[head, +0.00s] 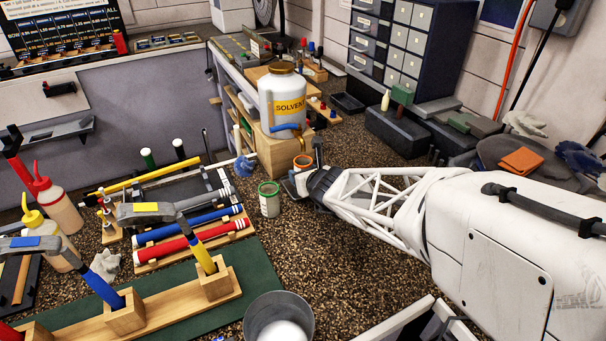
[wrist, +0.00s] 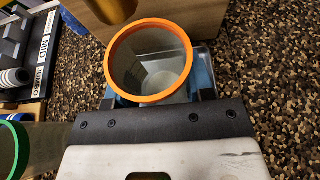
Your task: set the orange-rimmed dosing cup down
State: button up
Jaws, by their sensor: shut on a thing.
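The orange-rimmed dosing cup (head: 302,162) is between the fingers of my gripper (head: 299,180), in front of the wooden stand. In the wrist view the cup (wrist: 150,97) is open-topped and looks grey inside; my gripper (wrist: 155,92) is shut on its sides. I cannot tell whether its base touches anything. A green-rimmed cup (head: 269,203) stands on the speckled bench to the left and nearer the camera. Its rim also shows at the left edge of the wrist view (wrist: 12,150).
A white solvent jug (head: 287,100) sits on a wooden stand (head: 275,155) behind the cup, its spout low at the front. A rack of coloured grips (head: 190,240) lies left. A grey bucket (head: 279,318) is at the front. Speckled bench (head: 345,225) is clear in front of my arm.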

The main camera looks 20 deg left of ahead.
jog(key=shift+f, duration=0.15)
jog(key=o, duration=1)
jog(key=shift+c, duration=0.2)
jog(key=shift+r, duration=0.2)
jog(key=shift+s+d+r, duration=0.25)
jog(key=shift+s+d, duration=0.15)
jog(key=v, duration=1)
jog(key=shift+s+d+r, duration=0.1)
jog(key=shift+s+d, duration=0.1)
jog(key=shift+r, duration=0.1)
